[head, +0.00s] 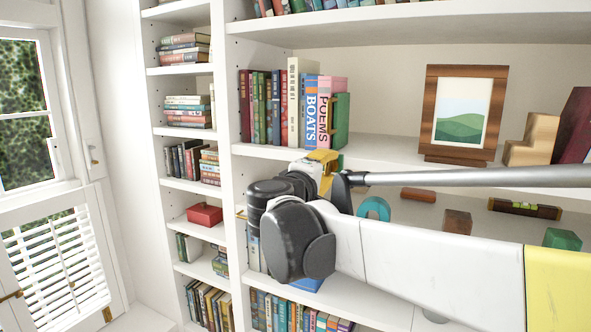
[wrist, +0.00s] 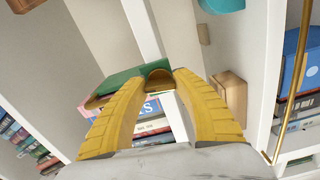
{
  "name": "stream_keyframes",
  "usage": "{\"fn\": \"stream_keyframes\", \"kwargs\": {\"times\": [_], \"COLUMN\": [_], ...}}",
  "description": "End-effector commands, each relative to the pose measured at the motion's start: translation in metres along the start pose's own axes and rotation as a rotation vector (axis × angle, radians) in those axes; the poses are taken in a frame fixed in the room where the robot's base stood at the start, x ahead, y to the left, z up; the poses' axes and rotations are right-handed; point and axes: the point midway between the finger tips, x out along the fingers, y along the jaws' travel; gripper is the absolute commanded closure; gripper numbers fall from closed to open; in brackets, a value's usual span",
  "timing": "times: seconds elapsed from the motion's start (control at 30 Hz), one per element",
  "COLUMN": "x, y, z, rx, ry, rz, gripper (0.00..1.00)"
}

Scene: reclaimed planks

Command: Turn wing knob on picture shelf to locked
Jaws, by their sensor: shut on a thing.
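My gripper (head: 325,162) is at the front edge of the picture shelf (head: 385,152), below the row of books. In the wrist view its two yellow fingers (wrist: 159,80) are closed in around a small, rounded, olive-brown piece (wrist: 157,66). This appears to be the wing knob, mostly hidden by the fingertips. I cannot read its angle or any locked mark. In the head view my arm and gripper hide the knob. A wood-framed picture with green hills (head: 464,112) stands on the shelf to the right.
Upright books (head: 310,105) stand on the shelf just behind my gripper. Below are a teal arch (head: 374,208), wooden blocks (head: 457,221) and a spirit level (head: 525,208). A brass rod (wrist: 292,85) runs along the right in the wrist view.

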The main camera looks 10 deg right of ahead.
Motion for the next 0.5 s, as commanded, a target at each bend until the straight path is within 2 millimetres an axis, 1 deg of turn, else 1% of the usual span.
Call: {"fn": "stream_keyframes", "kwargs": {"times": [0.2,0.5], "x": [0.0001,0.0001], "y": [0.0001,0.0003], "z": [0.0001,0.0001], "rx": [-0.096,-0.146], "ry": [0.0,0.0], "rz": [0.0,0.001], "gripper": [0.96,0.96]}}
